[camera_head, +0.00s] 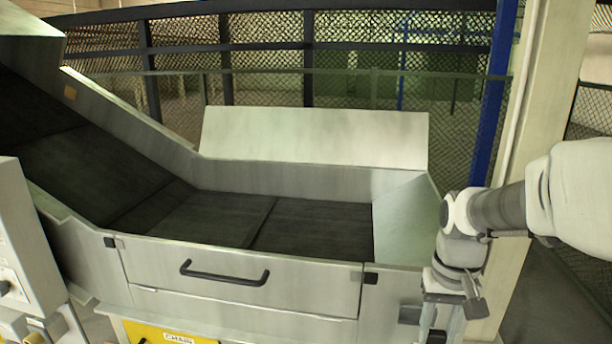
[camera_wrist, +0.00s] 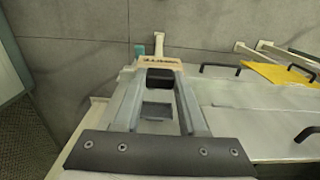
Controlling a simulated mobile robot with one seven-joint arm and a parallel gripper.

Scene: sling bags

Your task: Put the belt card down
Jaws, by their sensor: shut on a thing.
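The belt card (camera_wrist: 172,63) is a small tan piece with dark lettering, seen at the fingertips in the wrist view. My gripper (camera_wrist: 158,69) is shut on it and holds it above the floor. In the head view my gripper (camera_head: 432,334) hangs at the lower right, in front of the right end of the metal machine. Its fingertips run toward the bottom edge there, and I cannot make out the card in that view.
The metal machine has a dark belt bed (camera_head: 310,228), a front panel with a black handle (camera_head: 224,273) and a yellow drawer front (camera_head: 165,333) below. A grey control box (camera_head: 25,255) stands at left. A blue post (camera_head: 492,100) and mesh fence stand behind. Grey tiled floor (camera_wrist: 60,60) shows clear.

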